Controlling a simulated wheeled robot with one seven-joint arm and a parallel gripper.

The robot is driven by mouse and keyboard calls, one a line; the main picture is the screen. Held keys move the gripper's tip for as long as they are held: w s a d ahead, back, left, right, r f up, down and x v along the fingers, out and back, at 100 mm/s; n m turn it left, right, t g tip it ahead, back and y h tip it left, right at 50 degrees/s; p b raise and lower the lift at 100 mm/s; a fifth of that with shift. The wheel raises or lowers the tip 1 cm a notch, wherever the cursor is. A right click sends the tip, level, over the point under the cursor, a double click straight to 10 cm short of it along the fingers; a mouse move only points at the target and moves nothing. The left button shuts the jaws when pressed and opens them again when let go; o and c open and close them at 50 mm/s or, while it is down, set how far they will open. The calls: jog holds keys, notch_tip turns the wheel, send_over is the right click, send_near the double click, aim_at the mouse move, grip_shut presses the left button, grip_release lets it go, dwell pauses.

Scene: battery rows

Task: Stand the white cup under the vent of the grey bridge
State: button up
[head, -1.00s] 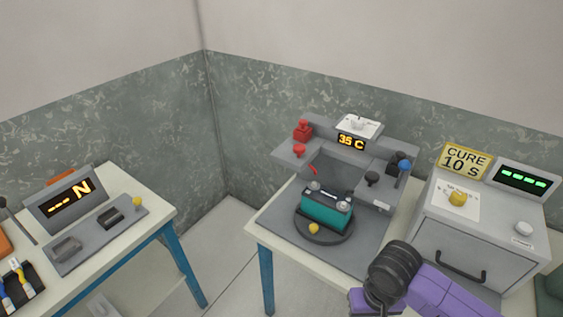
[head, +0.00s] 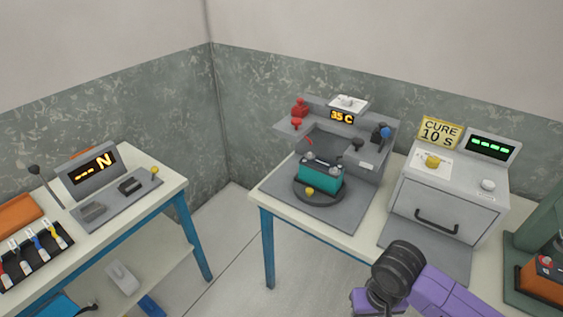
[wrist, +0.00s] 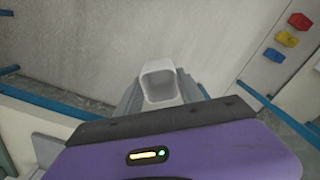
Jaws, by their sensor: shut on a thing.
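The white cup (wrist: 158,72) is between the grey fingers of my gripper (wrist: 160,88) in the wrist view. Its open mouth faces the wrist camera, and the gripper is shut on it. The grey bridge (head: 372,155) stands on the middle table in the head view, with an amber "35 C" display. A teal battery (head: 320,177) sits on a round dark plate in front of the bridge. I cannot make out the vent. My purple and black arm is low at the right, apart from the bridge; the cup cannot be seen in the head view.
A grey cabinet (head: 446,205) with a "CURE 10 S" sign (head: 440,132) stands right of the bridge. A left table (head: 172,188) holds a console and a rack of brushes. A green machine (head: 540,245) is at the far right. Open floor lies between the tables.

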jog(key=shift+w+d+r, duration=0.85)
jog(key=shift+w+d, duration=0.15)
jog(key=shift+d, duration=0.1)
jog(key=shift+w+r, duration=0.2)
jog(key=shift+r, duration=0.15)
jog(key=shift+w+a+r, duration=1.25)
jog(key=shift+w+r, duration=0.1)
jog(key=shift+r, duration=0.15)
jog(key=s+f, duration=0.2)
jog(key=f, duration=0.1)
jog(key=s+f, duration=0.2)
jog(key=shift+d, duration=0.35)
jog(key=shift+s+a+f, duration=0.3)
jog(key=shift+a, duration=0.15)
